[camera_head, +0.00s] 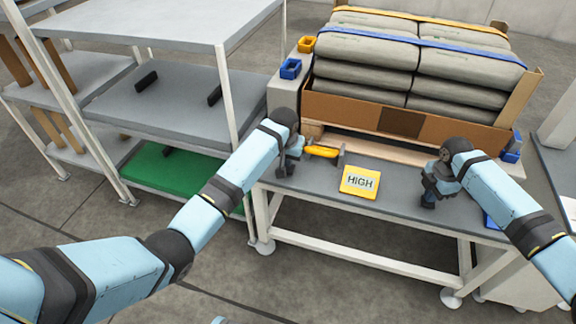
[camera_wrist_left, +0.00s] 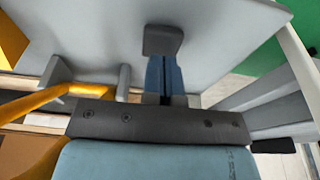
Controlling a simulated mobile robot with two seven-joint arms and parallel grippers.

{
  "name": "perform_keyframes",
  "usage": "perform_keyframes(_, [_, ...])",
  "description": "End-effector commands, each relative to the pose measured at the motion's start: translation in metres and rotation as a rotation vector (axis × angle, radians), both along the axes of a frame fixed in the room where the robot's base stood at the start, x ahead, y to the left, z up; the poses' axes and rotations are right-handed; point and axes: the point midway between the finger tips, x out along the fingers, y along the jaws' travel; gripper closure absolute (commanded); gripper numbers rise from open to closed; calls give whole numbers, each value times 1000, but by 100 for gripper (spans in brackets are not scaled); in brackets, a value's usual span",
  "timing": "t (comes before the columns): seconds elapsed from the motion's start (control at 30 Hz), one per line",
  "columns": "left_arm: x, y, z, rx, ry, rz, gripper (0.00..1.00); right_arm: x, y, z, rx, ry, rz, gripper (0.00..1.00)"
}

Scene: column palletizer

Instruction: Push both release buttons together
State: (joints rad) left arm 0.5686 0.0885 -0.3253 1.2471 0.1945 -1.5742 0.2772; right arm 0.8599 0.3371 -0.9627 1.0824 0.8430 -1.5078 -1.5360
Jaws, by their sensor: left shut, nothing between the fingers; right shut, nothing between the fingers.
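I cannot pick out either release button for sure in these views. My left gripper (camera_head: 284,168) is shut and empty, pointing down over the left front part of the grey table (camera_head: 395,190). In the left wrist view its closed fingers (camera_wrist_left: 163,45) show against the grey tabletop. A yellow bar (camera_head: 321,151) with a grey upright plate (camera_head: 341,155) stands just right of it; in the wrist view the yellow bar (camera_wrist_left: 45,101) is at the left. My right gripper (camera_head: 429,200) is shut and empty over the table's right part.
A yellow HIGH card (camera_head: 360,182) lies between my grippers. Behind stands a cardboard-fronted load of stacked grey sacks (camera_head: 415,60) with yellow and blue straps. A grey shelf rack (camera_head: 165,95) stands at left.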

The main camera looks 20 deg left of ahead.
Motion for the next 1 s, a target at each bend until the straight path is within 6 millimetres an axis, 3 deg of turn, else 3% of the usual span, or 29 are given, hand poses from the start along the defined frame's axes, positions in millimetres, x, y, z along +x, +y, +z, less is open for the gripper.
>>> perform_keyframes(1.0, [0,0,-12,0,0,0,100,0,0,0,0,0,0,100])
